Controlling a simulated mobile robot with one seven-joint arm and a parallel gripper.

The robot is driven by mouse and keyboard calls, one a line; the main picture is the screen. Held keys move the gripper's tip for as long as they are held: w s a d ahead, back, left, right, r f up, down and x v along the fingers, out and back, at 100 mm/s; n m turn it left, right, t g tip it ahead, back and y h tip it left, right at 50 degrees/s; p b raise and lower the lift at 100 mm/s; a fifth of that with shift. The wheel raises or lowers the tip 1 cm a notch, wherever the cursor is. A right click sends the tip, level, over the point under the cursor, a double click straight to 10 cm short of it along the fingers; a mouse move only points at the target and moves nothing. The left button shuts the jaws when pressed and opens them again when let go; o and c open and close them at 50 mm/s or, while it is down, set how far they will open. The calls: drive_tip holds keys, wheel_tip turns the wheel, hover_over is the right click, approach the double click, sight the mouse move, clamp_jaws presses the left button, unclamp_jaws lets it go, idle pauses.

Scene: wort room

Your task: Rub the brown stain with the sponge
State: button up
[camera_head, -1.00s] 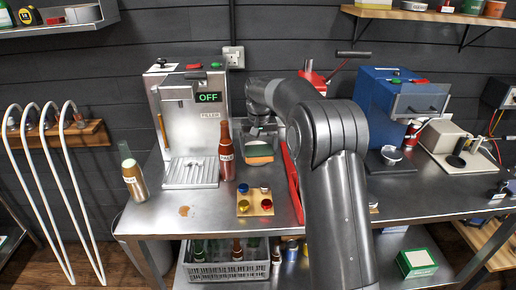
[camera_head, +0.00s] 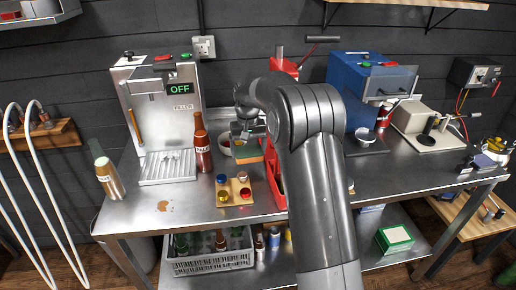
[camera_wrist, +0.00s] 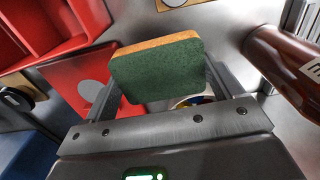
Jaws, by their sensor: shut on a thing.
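The brown stain (camera_head: 163,206) is a small irregular patch on the steel bench top, near its front left edge. The sponge (camera_wrist: 158,72) has a dark green face and an orange-tan layer. My gripper (camera_wrist: 160,90) is shut on it, one finger at each side.
A brown labelled bottle (camera_head: 202,143) stands between the filler machine (camera_head: 160,105) and my gripper. A wooden block with coloured caps (camera_head: 234,190) lies between sponge and stain. A steel-and-green bottle (camera_head: 107,178) stands left of the stain. A red tool (camera_head: 273,170) is close on the right.

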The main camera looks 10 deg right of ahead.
drive_tip(key=s+a+r+n, duration=0.1)
drive_tip(key=s+a, duration=0.2)
drive_tip(key=a, duration=0.3)
drive_tip(key=s+a+r, duration=0.2)
drive_tip(key=s+a, duration=0.1)
drive_tip(key=a, duration=0.4)
hover_over(163, 217)
drive_tip(key=shift+m, duration=0.3)
drive_tip(key=shift+s+f, duration=0.1)
drive_tip(key=shift+f, duration=3.25)
drive_tip(key=shift+w+f, duration=0.45)
drive_tip(key=shift+c, duration=0.4)
drive_tip(key=shift+w+f, duration=0.1)
drive_tip(key=shift+w, duration=0.25)
drive_tip(key=shift+w+f, duration=0.15)
drive_tip(key=shift+w, duration=2.55)
drive_tip(key=shift+s+r, duration=0.2)
drive_tip(key=shift+s+f, duration=0.2)
drive_tip(key=shift+s, duration=2.95)
drive_tip(key=shift+s+r, duration=0.15)
drive_tip(key=shift+s, duration=0.1)
wheel_tip(163, 217, up, 8)
drive_tip(key=shift+w+f, duration=0.1)
